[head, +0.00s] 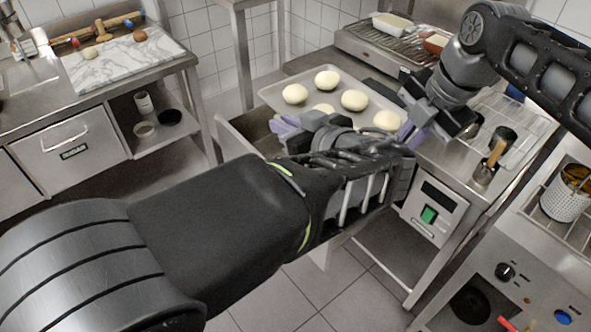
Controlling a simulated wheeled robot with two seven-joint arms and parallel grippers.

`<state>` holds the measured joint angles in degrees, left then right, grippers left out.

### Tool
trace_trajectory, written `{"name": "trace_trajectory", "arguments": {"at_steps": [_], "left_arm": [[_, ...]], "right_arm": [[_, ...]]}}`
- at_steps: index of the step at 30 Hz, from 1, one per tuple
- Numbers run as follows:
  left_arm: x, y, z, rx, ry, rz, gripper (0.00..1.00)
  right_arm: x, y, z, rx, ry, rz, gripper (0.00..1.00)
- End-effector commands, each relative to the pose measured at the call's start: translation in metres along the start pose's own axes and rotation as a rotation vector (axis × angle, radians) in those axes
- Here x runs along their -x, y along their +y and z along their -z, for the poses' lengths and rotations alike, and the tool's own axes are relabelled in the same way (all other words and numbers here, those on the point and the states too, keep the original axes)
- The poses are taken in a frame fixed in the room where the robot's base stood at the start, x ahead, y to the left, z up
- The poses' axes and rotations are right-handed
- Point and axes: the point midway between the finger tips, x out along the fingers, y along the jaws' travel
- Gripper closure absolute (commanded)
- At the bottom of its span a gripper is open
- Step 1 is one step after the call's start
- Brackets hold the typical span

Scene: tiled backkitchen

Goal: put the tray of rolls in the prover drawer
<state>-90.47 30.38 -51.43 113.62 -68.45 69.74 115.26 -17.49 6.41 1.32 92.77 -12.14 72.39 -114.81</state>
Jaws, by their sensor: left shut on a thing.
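The metal tray (322,96) carries several pale round rolls (354,100). It is in the middle of the head view, over an open steel drawer (232,140) whose dark inside shows at the tray's near left. I cannot tell how high the tray is above the drawer. My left gripper (290,126), with purple fingertips, is shut at the tray's near edge; its wrist hides part of the tray and drawer. My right gripper (408,130) is at the tray's right end, one purple finger showing; its grip is unclear.
A steel counter with a control panel and green switch (429,214) stands right of the drawer. A grill-like appliance (388,42) is behind. A marble board (120,62) lies on the left bench, above a closed drawer (68,150). A perforated pot (566,194) stands at right. Tiled floor is clear below.

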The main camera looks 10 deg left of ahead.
Motion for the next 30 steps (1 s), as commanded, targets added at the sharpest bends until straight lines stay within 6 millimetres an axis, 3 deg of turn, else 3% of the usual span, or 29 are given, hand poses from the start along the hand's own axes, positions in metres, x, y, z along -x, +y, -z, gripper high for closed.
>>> {"name": "trace_trajectory", "arguments": {"at_steps": [14, 30], "left_arm": [[-0.007, -0.004, -0.009, -0.004, 0.001, 0.008, 1.0], [-0.051, -0.02, -0.067, -0.001, 0.002, 0.019, 1.0]], "right_arm": [[-0.01, 0.0, -0.001, -0.002, -0.005, -0.002, 1.0], [-0.084, 0.002, 0.012, 0.008, 0.0, -0.001, 1.0]]}}
